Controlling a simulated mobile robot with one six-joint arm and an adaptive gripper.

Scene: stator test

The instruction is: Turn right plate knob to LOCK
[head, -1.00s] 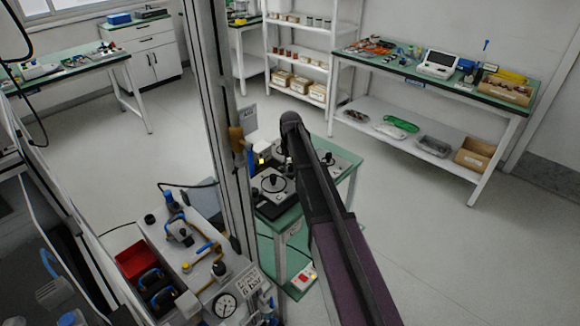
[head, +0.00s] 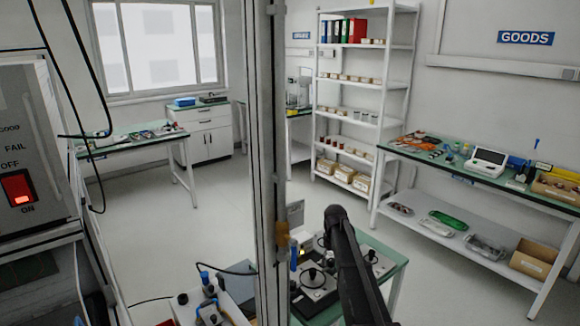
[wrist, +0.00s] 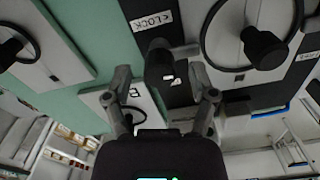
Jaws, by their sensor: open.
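In the wrist view my gripper (wrist: 162,92) is open, its two fingers on either side of the lower part of a black knob (wrist: 158,55). Whether they touch it I cannot tell. A white label reading LOCK (wrist: 153,20) lies just above that knob. A large black ringed knob (wrist: 266,48) sits on a pale plate at the right, and another ringed knob (wrist: 10,46) sits on a plate at the left edge. In the head view, a left plate knob (head: 313,274) and a right plate knob (head: 371,256) show on the green table; my arm hides the gripper there.
The plates stand close together on the small green-topped table (head: 394,258). A grey column crosses the head view left of them. A cluttered bench (head: 440,172) stands behind right, and a white shelf unit (head: 362,100) behind. The floor between is clear.

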